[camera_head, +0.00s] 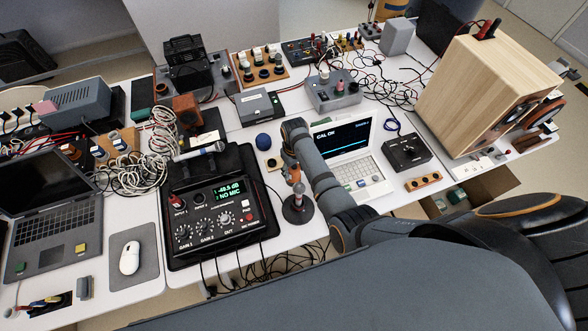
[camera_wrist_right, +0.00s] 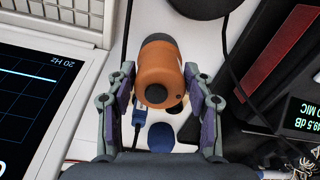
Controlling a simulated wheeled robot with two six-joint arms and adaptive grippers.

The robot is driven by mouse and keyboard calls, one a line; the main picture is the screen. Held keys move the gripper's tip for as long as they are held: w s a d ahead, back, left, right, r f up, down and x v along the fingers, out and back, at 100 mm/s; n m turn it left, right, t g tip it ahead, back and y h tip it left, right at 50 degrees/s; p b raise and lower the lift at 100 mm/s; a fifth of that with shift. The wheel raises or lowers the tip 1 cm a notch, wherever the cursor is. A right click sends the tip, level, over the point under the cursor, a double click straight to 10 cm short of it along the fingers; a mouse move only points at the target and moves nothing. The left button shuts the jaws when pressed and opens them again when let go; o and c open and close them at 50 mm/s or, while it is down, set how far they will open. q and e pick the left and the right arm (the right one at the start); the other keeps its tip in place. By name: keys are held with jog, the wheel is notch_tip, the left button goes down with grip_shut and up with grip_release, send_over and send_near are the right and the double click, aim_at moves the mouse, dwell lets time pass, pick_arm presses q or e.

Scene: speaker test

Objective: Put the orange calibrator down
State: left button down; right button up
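The orange calibrator (camera_head: 293,174) is a small cylinder with a dark end, at the tip of my right arm. In the right wrist view the calibrator (camera_wrist_right: 157,68) lies between the two fingers of my right gripper (camera_wrist_right: 159,70), which look closed on its sides. In the head view my right gripper (camera_head: 291,165) is over the table between the recorder and the small white laptop. A round dark stand base (camera_head: 299,214) is just in front of it; part of this overlaps in view, so I cannot tell the gap. My left gripper is not in view.
The recorder (camera_head: 216,220) reads "NO MIC", with a microphone (camera_head: 200,152) behind it. A blue foam ball (camera_head: 263,141) lies behind the gripper. A wooden speaker (camera_head: 487,85) stands at right. Cables and devices crowd the back.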

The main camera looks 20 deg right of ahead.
jog(key=shift+o, duration=1)
notch_tip(320, 180, up, 10)
jog(key=p, duration=0.9)
jog(key=shift+d+r, duration=0.1)
jog(key=shift+r, duration=1)
